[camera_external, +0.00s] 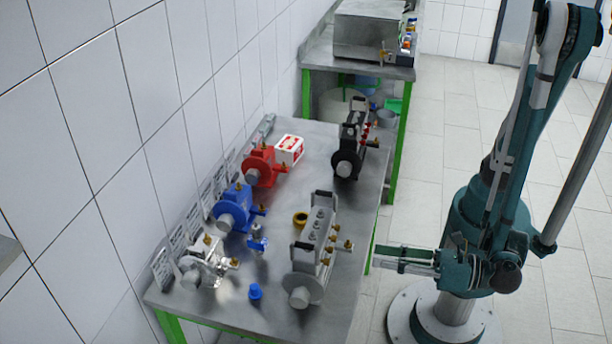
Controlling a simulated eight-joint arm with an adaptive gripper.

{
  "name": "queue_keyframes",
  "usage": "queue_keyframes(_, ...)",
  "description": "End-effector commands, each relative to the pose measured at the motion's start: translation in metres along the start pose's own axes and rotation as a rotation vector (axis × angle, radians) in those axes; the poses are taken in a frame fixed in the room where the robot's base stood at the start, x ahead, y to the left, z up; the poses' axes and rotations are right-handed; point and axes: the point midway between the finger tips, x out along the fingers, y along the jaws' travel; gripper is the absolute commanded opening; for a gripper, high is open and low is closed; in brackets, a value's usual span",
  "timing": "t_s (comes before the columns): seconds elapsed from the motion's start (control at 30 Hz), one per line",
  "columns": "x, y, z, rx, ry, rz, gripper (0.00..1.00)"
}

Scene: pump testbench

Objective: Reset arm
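My arm stands on the floor at the right of the external view. My gripper (378,258) points left, level with the right edge of the metal table (290,211), near the grey pump. Two finger bars show with a gap between them, and nothing is seen held in it. The gripper looks apart from the grey pump (305,285), which stands at the front right of the table with a row of brass fittings. A black pump (346,163) stands at the back right. The red (262,166), blue (236,211) and silver (204,263) pumps line the wall side.
A yellow ring (299,219), a blue valve (258,243) and a blue cup (255,291) lie mid-table. A second green-legged table (345,67) stands behind. Tiled floor (440,160) is clear between tables and arm.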

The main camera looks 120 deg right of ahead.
Motion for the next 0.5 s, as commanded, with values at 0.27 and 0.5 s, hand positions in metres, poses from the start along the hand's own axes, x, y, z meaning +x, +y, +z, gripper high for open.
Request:
queue_keyframes(0.27,0.024,-0.014,0.004,0.104,0.098,-0.07,0.17)
queue_keyframes(0.5,0.042,-0.032,0.009,0.235,0.201,-0.154,0.17)
